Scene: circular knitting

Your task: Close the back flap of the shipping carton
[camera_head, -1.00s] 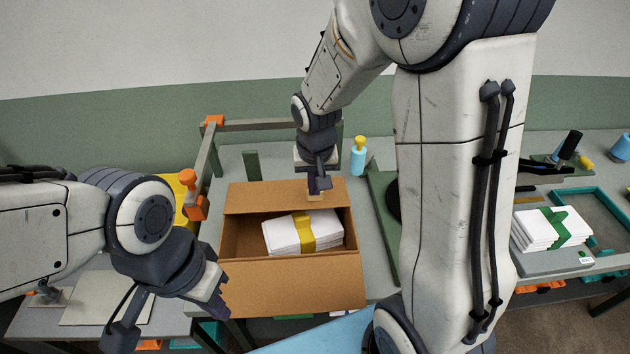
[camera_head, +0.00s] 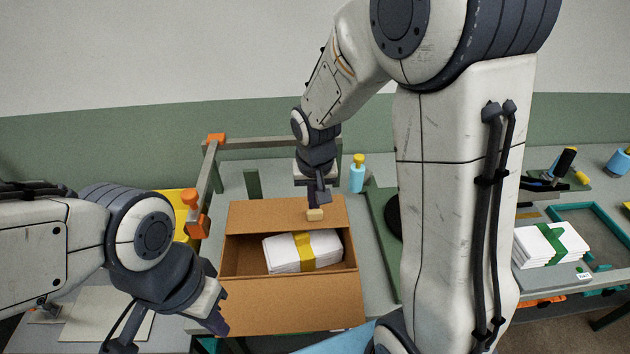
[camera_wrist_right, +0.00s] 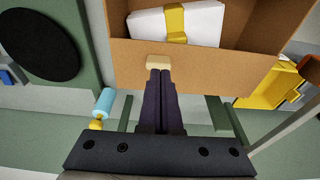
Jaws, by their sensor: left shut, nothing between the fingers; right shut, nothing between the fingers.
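The shipping carton (camera_head: 230,262) stands on the table with its top open. A white bundle with a yellow band (camera_head: 285,255) lies inside; the bundle also shows in the right wrist view (camera_wrist_right: 205,22). The back flap (camera_head: 265,215) slopes at the far side, and the front flap (camera_head: 290,305) hangs outward at the near side. My right gripper (camera_head: 318,202) is shut and empty at the back flap, beside a small tan block or tab (camera_head: 315,215). In the right wrist view its fingertips (camera_wrist_right: 159,72) meet that tab. My left gripper (camera_head: 220,325) is shut at the carton's left front.
A blue bottle with a yellow cap (camera_head: 357,176) stands behind the carton. An orange-jointed frame (camera_head: 196,215) rises at its left. A green board (camera_head: 380,215) lies to the right. A banded white stack (camera_head: 545,245) sits further right.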

